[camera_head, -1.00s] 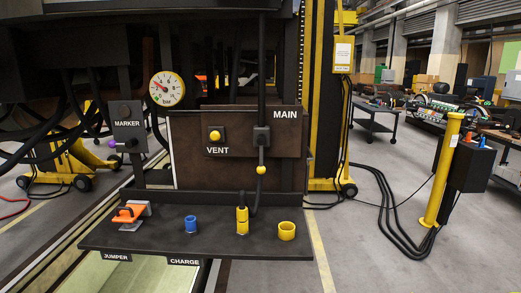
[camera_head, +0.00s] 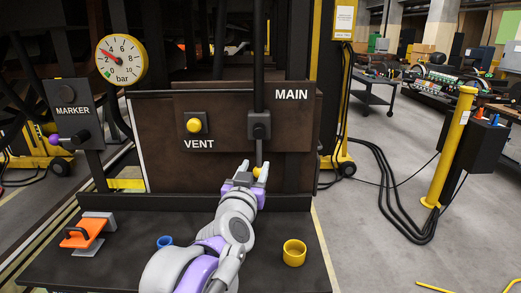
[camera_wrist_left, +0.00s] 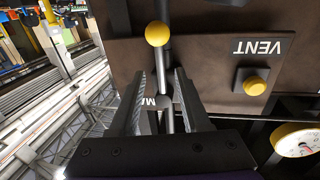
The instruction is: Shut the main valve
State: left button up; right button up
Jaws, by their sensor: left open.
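The main valve (camera_head: 259,125) is on the brown panel beside the MAIN label. Its lever hangs straight down to a yellow ball knob (camera_head: 260,172). My left gripper (camera_head: 253,168) is open at the knob, its fingers pointing up toward the panel. In the left wrist view, which is upside down, the yellow knob (camera_wrist_left: 157,34) lies just past the open fingertips (camera_wrist_left: 163,75), with the lever running between the fingers. I cannot tell whether a finger touches it. My right gripper is not in view.
The yellow VENT button (camera_head: 194,125) is left of the valve.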

pick_arm(q)
jog(key=w+d+p, duration=0.1)
jog(key=w, duration=0.8)
jog(key=shift+d, duration=0.35)
jog(key=shift+c, duration=0.2)
grip_shut()
dwell(0.7)
